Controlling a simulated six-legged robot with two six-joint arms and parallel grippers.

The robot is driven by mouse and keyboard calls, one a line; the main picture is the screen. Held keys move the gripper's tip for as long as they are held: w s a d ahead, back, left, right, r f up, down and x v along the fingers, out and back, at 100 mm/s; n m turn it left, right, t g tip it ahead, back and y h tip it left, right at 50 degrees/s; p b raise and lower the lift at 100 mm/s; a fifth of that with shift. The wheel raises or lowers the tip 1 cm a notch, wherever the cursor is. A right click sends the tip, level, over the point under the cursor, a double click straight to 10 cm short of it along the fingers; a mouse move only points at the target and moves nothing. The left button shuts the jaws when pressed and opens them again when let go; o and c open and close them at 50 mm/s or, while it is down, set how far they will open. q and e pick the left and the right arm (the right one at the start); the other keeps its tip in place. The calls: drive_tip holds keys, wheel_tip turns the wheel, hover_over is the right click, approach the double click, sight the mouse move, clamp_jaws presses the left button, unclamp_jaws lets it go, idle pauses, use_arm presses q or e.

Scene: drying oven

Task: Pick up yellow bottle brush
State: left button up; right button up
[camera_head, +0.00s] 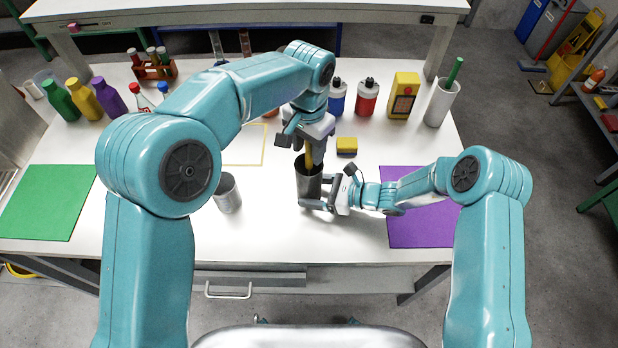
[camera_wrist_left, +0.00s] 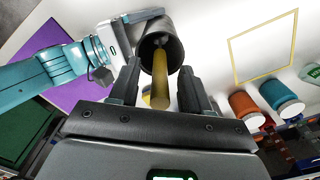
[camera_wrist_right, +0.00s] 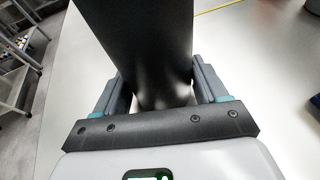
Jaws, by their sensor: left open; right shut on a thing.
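The yellow bottle brush (camera_head: 308,157) stands handle up in a dark metal cup (camera_head: 308,186) near the table's middle. Its handle also shows in the left wrist view (camera_wrist_left: 160,82), coming out of the cup (camera_wrist_left: 178,45). My left gripper (camera_head: 307,146) is above the cup, pointing down. It is open, with one finger on each side of the handle and gaps between. My right gripper (camera_head: 318,194) is shut on the cup from the right side; in the right wrist view the cup (camera_wrist_right: 150,45) fills the space between its fingers. The brush's lower end is hidden inside the cup.
Another metal cup (camera_head: 229,194) stands to the left. A purple mat (camera_head: 410,230) lies right, a green mat (camera_head: 45,203) far left. A yellow sponge (camera_head: 346,147), bottles (camera_head: 367,98), a yellow box (camera_head: 404,96) and a white holder (camera_head: 440,103) stand behind. The front middle is clear.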

use_arm(q)
drive_tip(key=shift+f, duration=0.65)
clamp_jaws()
drive_tip(key=shift+r, duration=0.15)
wheel_tip(320, 180, up, 18)
use_arm(e)
drive_tip(key=o, duration=0.8)
drive_tip(key=shift+o, duration=0.2)
drive_tip(key=v, duration=1.2)
